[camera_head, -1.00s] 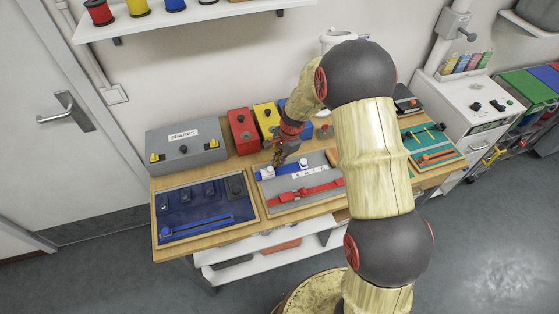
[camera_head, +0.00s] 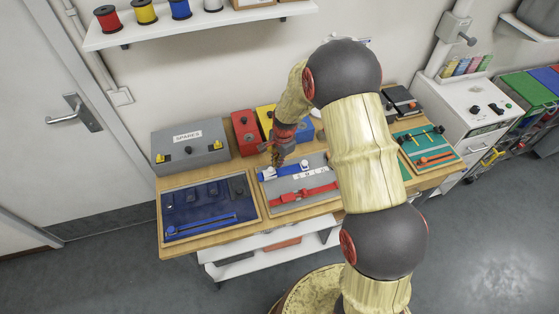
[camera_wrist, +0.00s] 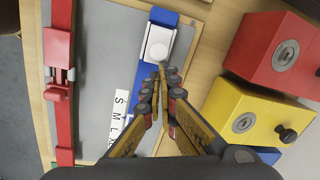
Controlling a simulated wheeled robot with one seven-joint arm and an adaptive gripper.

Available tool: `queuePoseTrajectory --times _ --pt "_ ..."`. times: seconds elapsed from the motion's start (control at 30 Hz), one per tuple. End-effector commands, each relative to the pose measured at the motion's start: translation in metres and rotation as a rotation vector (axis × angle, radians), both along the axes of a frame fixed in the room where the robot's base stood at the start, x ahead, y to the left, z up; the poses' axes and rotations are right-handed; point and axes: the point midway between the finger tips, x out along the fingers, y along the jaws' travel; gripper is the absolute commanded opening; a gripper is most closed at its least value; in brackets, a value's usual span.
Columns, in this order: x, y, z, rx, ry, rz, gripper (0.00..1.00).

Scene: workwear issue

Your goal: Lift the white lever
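The white lever (camera_wrist: 158,42) is a rounded white piece on the left end of a blue strip (camera_wrist: 178,20), on a grey board (camera_wrist: 102,40). In the head view the lever (camera_head: 268,172) is partly hard to make out below my gripper (camera_head: 276,163). In the wrist view my gripper (camera_wrist: 163,72) has its two fingertips close together, just short of the lever's near edge. It looks shut with nothing between the tips. I cannot tell whether the tips touch the lever.
A white size label (camera_wrist: 122,108) and a red strap (camera_wrist: 60,75) lie beside the blue strip. Red (camera_wrist: 280,52) and yellow (camera_wrist: 245,112) boxes stand along the other side. A blue board (camera_head: 208,210) and a grey spares case (camera_head: 190,146) are at the left.

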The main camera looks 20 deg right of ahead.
Motion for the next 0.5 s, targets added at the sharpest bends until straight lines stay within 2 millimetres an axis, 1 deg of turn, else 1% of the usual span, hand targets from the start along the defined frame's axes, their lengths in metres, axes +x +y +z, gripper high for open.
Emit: queuePoseTrajectory --times 0.37,0.5 --pt "-0.002 0.010 0.008 0.001 0.003 0.001 0.00" --pt "-0.001 0.016 0.011 -0.061 0.002 0.006 0.00"
